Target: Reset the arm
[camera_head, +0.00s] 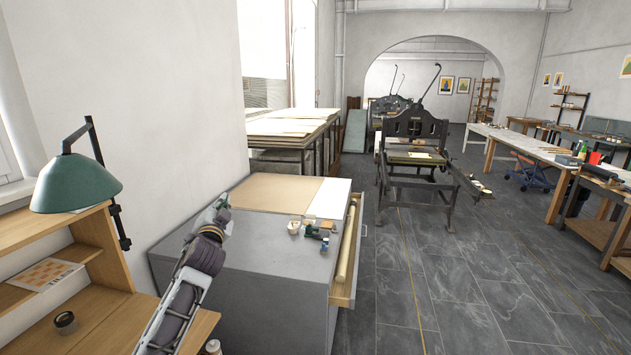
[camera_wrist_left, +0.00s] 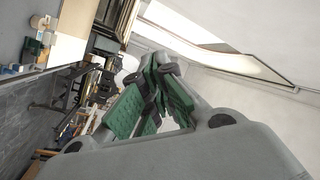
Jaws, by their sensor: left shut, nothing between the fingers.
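My left arm rises from the bottom of the head view, and its gripper (camera_head: 222,202) points up and away from me. It stands before the white wall at the left end of the grey cabinet (camera_head: 255,250). In the left wrist view the green-padded fingers (camera_wrist_left: 150,72) come together with nothing held between them. I cannot tell the exact gap between the gripper and the cabinet or wall. My right gripper is in neither view.
A green lamp (camera_head: 75,184) and wooden desk shelf (camera_head: 100,250) are left of my arm. The cabinet carries a tan board (camera_head: 275,190), white sheet (camera_head: 328,198) and small items (camera_head: 312,231). Its drawer (camera_head: 345,290) is open on the right.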

